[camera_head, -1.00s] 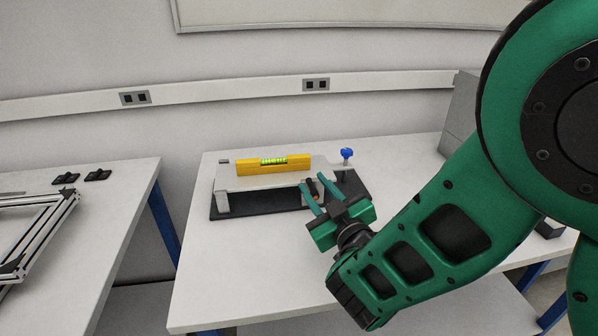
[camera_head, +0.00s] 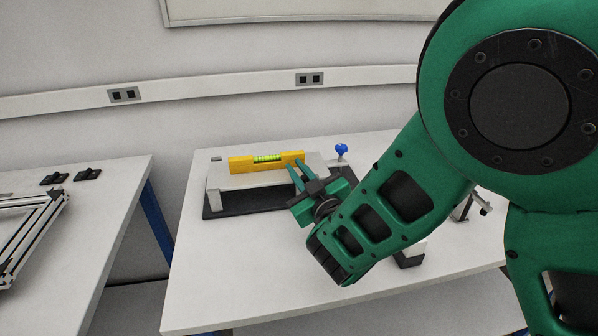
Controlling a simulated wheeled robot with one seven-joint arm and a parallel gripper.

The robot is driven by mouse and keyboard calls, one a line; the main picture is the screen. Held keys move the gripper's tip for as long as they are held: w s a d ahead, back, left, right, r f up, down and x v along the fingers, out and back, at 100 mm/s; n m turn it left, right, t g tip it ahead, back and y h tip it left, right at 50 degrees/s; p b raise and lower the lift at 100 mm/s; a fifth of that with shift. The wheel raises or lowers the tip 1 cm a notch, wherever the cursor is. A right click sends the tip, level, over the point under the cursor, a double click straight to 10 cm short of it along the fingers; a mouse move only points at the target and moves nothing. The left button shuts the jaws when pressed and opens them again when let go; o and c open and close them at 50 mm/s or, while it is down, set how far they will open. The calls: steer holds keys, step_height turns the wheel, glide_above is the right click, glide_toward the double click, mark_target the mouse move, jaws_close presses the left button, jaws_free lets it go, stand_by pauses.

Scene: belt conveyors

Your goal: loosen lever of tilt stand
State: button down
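The tilt stand has a light grey top plate (camera_head: 222,182) over a black base (camera_head: 215,213) on the right-hand table. A yellow spirit level (camera_head: 240,165) with a green vial lies on the plate. A blue knob (camera_head: 341,149) stands at the stand's right end. My green gripper (camera_head: 295,164) is at the right front of the stand, its fingers pointing up and left across the plate's right part. The fingers are apart, with a narrow gap between them. The lever cannot be made out; the gripper covers that area. Contact with the stand cannot be told.
The white table (camera_head: 225,270) is clear in front of the stand. Dark and metal parts (camera_head: 478,203) show at the right beside my arm. A left table (camera_head: 110,200) holds an aluminium frame (camera_head: 25,235) and two small black parts (camera_head: 87,174). A wall stands behind.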

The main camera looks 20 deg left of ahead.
mark_target(305, 182)
steer(key=shift+a+f+n, duration=0.15)
steer(key=shift+n, duration=0.45)
steer(key=shift+s, duration=0.1)
steer(key=c, duration=1.8)
jaws_free()
steer(key=shift+v, duration=5.25)
